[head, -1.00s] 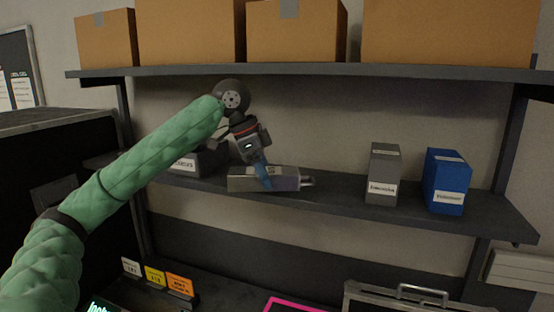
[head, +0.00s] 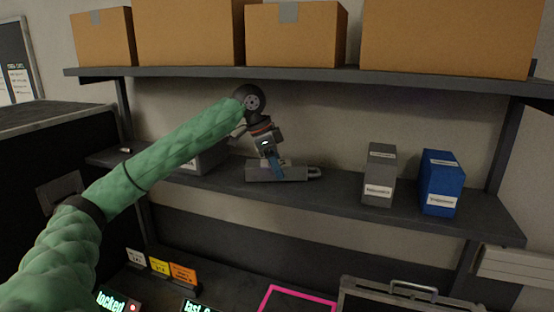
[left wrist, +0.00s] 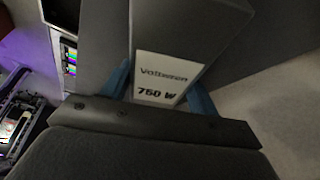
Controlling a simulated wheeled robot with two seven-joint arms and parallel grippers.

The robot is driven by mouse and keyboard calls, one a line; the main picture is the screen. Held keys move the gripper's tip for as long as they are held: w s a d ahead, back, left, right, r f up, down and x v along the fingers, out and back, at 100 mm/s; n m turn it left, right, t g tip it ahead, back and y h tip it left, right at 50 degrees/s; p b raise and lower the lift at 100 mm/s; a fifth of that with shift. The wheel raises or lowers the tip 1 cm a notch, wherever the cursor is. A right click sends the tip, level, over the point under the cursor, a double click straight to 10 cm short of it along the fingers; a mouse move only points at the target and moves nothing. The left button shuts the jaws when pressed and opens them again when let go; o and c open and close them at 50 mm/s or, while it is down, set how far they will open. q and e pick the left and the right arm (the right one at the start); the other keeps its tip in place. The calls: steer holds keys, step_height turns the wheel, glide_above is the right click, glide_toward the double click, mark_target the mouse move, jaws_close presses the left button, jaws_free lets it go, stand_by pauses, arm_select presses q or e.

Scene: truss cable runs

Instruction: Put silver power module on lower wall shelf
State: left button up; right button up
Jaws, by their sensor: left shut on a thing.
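The silver power module (head: 292,173) is a long grey block with a loop handle at its right end. It is at the lower wall shelf (head: 335,198), left of the middle; whether it rests on the board or hangs just above it I cannot tell. My left gripper (head: 276,168) is shut on it from above, with blue fingers. In the left wrist view the module (left wrist: 180,45) shows a white label reading "750 W" between the blue fingers (left wrist: 160,90). My right gripper is not in view.
A grey box (head: 379,165) and a blue box (head: 440,185) stand to the right on the lower shelf. A dark grey bin (head: 205,160) is to the left, partly behind my arm. Cardboard boxes (head: 190,35) fill the upper shelf (head: 320,72) above.

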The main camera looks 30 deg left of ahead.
arm_select(q)
steer(key=shift+s+f, duration=0.1)
steer(key=shift+s, duration=0.1)
steer(key=shift+w+f, duration=0.1)
steer(key=shift+f, duration=0.05)
steer(key=o, duration=1.4)
